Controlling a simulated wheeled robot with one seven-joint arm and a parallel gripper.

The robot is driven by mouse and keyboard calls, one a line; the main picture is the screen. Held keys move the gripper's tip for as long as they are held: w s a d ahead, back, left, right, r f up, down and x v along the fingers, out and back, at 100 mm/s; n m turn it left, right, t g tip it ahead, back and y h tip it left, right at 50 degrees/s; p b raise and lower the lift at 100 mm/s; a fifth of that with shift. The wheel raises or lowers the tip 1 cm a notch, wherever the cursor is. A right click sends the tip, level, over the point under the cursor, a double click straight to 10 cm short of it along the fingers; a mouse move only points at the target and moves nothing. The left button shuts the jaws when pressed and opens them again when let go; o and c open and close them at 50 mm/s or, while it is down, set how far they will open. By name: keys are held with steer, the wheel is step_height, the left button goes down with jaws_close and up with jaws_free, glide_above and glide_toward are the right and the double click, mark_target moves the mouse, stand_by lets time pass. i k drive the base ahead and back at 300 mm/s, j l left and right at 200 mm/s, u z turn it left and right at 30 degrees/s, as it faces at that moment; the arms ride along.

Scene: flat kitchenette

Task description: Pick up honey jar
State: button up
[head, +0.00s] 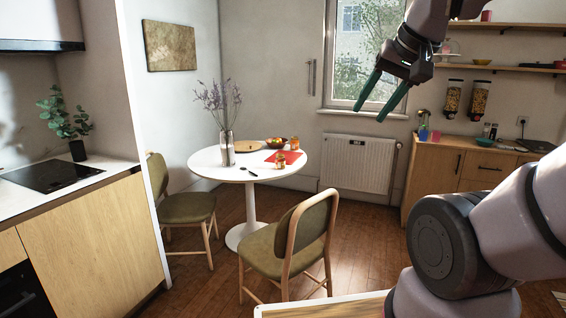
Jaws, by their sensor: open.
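A small amber jar with a reddish lid (280,161) stands on the right part of the round white table (212,165), at the edge of a red mat (270,158). A second, similar small jar (294,143) stands just behind it. Both are too small to read, so I cannot tell which is the honey. My gripper (369,114) hangs in the air at the upper right, in front of the window and radiator. Its two green fingers are apart with nothing between them. In the picture it is up and to the right of the jars, well clear of them.
A tall vase with dried stems (226,148) stands left of the jars. A fruit bowl (276,142) and a round board (243,146) are behind. A dark spoon-like item (249,171) lies in front. Chairs (290,240) and (186,207) flank the table. Open floor lies right of it.

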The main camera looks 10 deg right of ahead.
mark_target(279, 160)
steer(key=i+l+z, duration=0.4)
steer(key=l, duration=0.15)
steer(key=i+l+z, duration=0.9)
steer(key=i+z, duration=0.25)
steer(key=i+u, duration=0.25)
steer(key=i, duration=0.25)
steer(key=i+u, duration=0.3)
steer(key=i, duration=0.25)
steer(key=i+l+u, duration=0.25)
steer(key=i, duration=0.2)
steer(key=i+j+u, duration=0.15)
steer(key=i+u, duration=0.25)
steer(key=i+j+u, duration=0.1)
steer(key=i+u, duration=0.5)
steer(key=u, duration=0.15)
steer(key=i+l+u, duration=0.15)
steer(key=i+u, duration=0.45)
steer(key=i, duration=0.5)
